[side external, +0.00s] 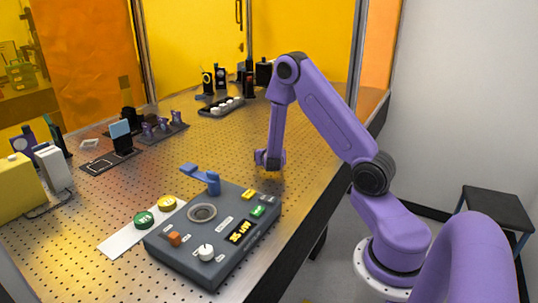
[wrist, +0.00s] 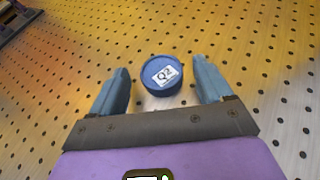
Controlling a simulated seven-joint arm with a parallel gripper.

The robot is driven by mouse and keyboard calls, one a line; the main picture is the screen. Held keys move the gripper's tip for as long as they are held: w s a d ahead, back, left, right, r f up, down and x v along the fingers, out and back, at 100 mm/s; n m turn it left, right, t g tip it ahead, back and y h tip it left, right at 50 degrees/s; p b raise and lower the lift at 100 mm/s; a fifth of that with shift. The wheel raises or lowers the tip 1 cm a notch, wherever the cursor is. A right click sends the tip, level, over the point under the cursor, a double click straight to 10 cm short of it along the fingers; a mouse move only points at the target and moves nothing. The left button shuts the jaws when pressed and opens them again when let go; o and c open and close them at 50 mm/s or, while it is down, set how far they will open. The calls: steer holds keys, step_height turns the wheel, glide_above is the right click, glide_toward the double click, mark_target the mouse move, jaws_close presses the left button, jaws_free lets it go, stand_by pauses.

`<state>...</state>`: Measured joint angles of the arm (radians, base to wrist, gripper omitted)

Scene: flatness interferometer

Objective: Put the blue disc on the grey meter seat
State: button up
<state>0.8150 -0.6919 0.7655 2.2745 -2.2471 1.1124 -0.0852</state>
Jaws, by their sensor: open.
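The blue disc (wrist: 161,80) lies on the perforated metal table, with a white label on its top. In the wrist view it sits between the two blue fingertips of my gripper (wrist: 160,70), with a gap on each side. In the side view my gripper (side external: 268,162) points down, low over the table to the upper right of the meter; I cannot make out the disc there. The grey meter (side external: 182,252) has a round seat (side external: 202,212) in its top, which looks empty. A blue lever (side external: 205,178) stands at the seat's far side.
A white strip (side external: 122,238) beside the meter holds a green disc (side external: 144,219) and a yellow disc (side external: 167,203). A rack with purple parts (side external: 163,130) and a black tray (side external: 221,107) stand farther back. The table around my gripper is clear.

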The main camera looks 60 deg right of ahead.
steer(key=v, duration=1)
steer(key=shift+s+a+r, duration=0.2)
steer(key=shift+a+r, duration=0.1)
steer(key=s+a+r+m+g+y, duration=0.1)
steer(key=s+a+m+g+y, duration=0.1)
steer(key=s+a+m, duration=0.3)
steer(key=s+a+r+m+g+y, duration=0.2)
steer(key=s+a+m+g+y, duration=0.1)
steer(key=s+a, duration=0.7)
steer(key=a+m+y, duration=0.1)
steer(key=a+m, duration=0.1)
steer(key=shift+s+r+m, duration=0.2)
steer(key=shift+r+m, duration=0.05)
steer(key=shift+m, duration=0.15)
steer(key=shift+o, duration=0.5)
steer(key=s+a+r+m+g+y, duration=0.1)
steer(key=s+a+r+g+y, duration=0.1)
steer(key=s+a+y, duration=0.3)
steer(key=s+a, duration=0.3)
steer(key=s, duration=0.1)
steer(key=shift+s+a+y, duration=0.15)
steer(key=shift+a+y, duration=0.05)
steer(key=shift+y, duration=0.1)
steer(key=shift+r, duration=0.1)
